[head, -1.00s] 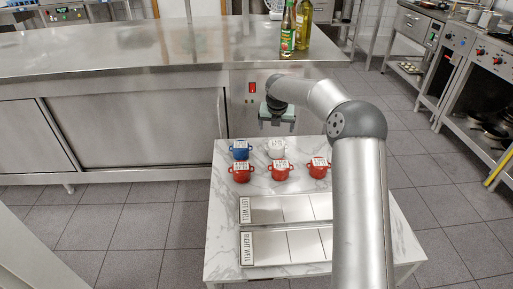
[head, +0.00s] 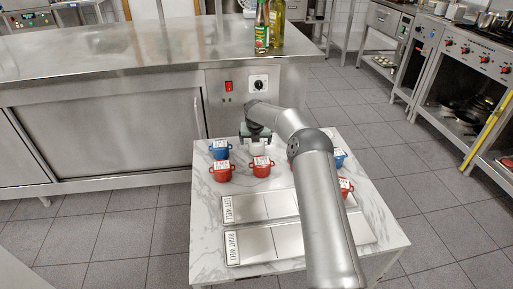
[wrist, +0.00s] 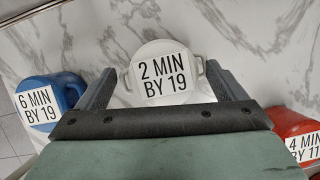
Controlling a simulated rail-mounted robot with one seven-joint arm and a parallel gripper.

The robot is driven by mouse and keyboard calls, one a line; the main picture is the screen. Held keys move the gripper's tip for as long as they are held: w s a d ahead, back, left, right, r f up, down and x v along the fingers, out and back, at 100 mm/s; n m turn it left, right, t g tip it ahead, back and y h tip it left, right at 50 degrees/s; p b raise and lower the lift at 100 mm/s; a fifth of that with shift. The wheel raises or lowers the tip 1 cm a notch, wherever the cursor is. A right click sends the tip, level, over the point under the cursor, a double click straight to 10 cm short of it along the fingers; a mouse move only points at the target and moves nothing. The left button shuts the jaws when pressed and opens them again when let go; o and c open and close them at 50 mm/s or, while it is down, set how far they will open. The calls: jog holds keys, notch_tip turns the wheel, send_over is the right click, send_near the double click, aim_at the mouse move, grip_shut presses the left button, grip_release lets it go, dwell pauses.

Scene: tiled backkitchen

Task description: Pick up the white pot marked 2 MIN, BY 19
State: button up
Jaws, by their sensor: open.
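The white pot marked 2 MIN, BY 19 (wrist: 163,104) stands on the marble table, between the two fingers of my gripper (wrist: 163,88) in the wrist view. Its label faces up and its handles show near the fingertips. I cannot tell whether the fingers touch it. In the head view the white pot (head: 257,149) is partly hidden behind my gripper (head: 256,138). The gripper is open and holds nothing.
A blue pot marked 6 MIN, BY 19 (wrist: 62,92) is close on the left, and a red pot marked 4 MIN, BY 11 (wrist: 290,124) on the right. More red pots (head: 222,173) stand in front. Trays marked LEFT WELL (head: 258,208) and RIGHT WELL (head: 262,245) lie nearer me.

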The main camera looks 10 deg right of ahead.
jog(key=x, duration=0.3)
jog(key=shift+d+f, duration=0.2)
jog(key=shift+f, duration=0.1)
jog(key=shift+r, duration=0.1)
jog(key=c, duration=1.3)
jog(key=shift+o, duration=0.2)
